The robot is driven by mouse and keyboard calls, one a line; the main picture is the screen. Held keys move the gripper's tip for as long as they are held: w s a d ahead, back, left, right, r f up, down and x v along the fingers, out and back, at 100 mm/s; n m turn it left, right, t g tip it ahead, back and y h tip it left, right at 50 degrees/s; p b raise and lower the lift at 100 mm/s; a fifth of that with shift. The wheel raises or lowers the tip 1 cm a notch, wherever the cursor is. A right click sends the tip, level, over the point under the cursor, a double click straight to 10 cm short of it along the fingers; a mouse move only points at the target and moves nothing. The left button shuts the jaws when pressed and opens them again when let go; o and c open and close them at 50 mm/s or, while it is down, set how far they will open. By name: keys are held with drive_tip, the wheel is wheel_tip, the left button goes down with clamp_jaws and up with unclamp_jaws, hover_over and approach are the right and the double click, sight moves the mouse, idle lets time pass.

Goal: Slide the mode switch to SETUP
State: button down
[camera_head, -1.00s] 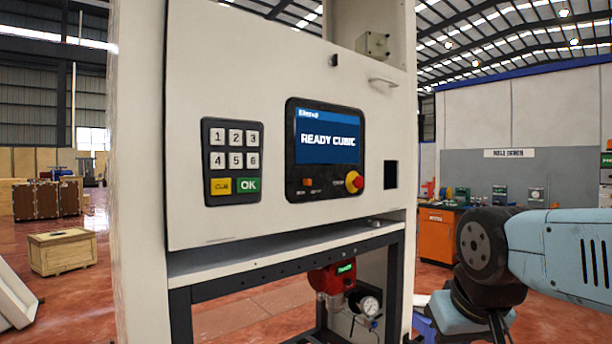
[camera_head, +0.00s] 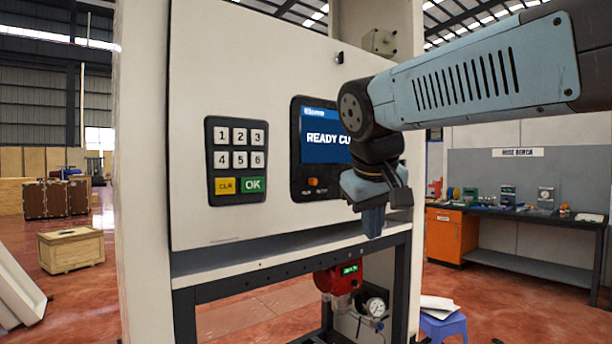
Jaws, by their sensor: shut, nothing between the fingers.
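The mode switch is a small orange slider (camera_head: 313,182) on the dark display panel (camera_head: 300,180), below the blue screen. Small labels sit under it, too small to read surely, so I cannot tell its setting. My gripper (camera_head: 373,224) hangs in front of the panel's lower right, pointing down. It is shut and empty, to the right of and lower than the switch, and appears apart from it. My arm hides the right part of the screen and panel.
A keypad (camera_head: 237,160) with yellow and green keys is left of the panel. A ledge (camera_head: 280,249) runs below the machine face. A red regulator with a gauge (camera_head: 375,307) sits underneath. The space in front of the keypad is clear.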

sight(306, 174)
drive_tip(key=w+a+r+n, duration=0.1)
drive_tip(key=w+a+r, duration=0.3)
drive_tip(key=a+r, duration=0.3)
drive_tip(key=w+a+r+n+t, duration=0.1)
drive_tip(key=w+a+r, duration=0.2)
drive_tip(key=a+r, duration=0.5)
drive_tip(key=shift+w+a+r+h, duration=0.2)
drive_tip(key=shift+w+r+h, duration=0.1)
drive_tip(key=shift+w+r, duration=0.1)
drive_tip(key=x, duration=0.9)
drive_tip(key=shift+w+f, duration=0.1)
drive_tip(key=shift+w+d+f, duration=0.15)
drive_tip(key=shift+w+d, duration=0.3)
drive_tip(key=shift+d, duration=0.15)
drive_tip(key=shift+w+d+f, duration=0.15)
drive_tip(key=shift+w+d, duration=0.35)
drive_tip(key=shift+d, duration=0.15)
drive_tip(key=shift+w+d, duration=0.45)
drive_tip(key=shift+d, duration=0.1)
